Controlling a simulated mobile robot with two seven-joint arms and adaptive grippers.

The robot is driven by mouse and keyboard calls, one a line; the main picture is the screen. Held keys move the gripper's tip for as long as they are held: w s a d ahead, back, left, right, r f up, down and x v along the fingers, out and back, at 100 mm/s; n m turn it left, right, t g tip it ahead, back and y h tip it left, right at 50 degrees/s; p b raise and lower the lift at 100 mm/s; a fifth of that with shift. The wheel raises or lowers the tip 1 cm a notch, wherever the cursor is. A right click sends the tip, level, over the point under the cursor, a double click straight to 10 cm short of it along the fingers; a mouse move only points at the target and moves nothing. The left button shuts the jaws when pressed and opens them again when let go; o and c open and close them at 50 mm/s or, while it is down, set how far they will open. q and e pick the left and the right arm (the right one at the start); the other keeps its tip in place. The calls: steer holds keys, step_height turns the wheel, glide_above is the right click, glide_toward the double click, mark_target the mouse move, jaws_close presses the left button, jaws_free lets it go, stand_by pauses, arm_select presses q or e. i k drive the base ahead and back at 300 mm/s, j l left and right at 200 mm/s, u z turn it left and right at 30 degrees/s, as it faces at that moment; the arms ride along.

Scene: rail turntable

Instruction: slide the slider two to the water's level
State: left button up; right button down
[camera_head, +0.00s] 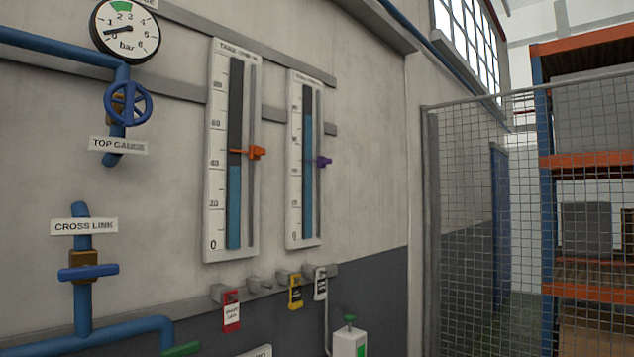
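Two white level gauges hang on the wall. The left gauge (217,150) has an orange slider (257,152) on its right-hand rail; its pointer sits a little above the top of the blue water column (234,205), near the 40 mark. The right, narrower gauge (293,215) has a purple slider (323,162) about midway up its rail. Neither of my grippers is in view.
A pressure dial (125,30), blue valve wheel (128,103) and blue pipes are at the left. Tags (231,315) hang from a ledge below the gauges. A mesh fence (470,200) and orange-blue racking (590,160) stand at the right.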

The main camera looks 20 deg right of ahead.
mark_target(322, 161)
steer(key=i+l+u, duration=0.2)
steer(key=l+u, duration=0.15)
steer(key=l, duration=0.65)
steer(key=i+l+u, duration=0.1)
steer(key=l+u, duration=0.3)
steer(key=l, duration=0.65)
steer(key=l+u, duration=0.35)
steer(key=l, duration=0.7)
steer(key=k, duration=0.05)
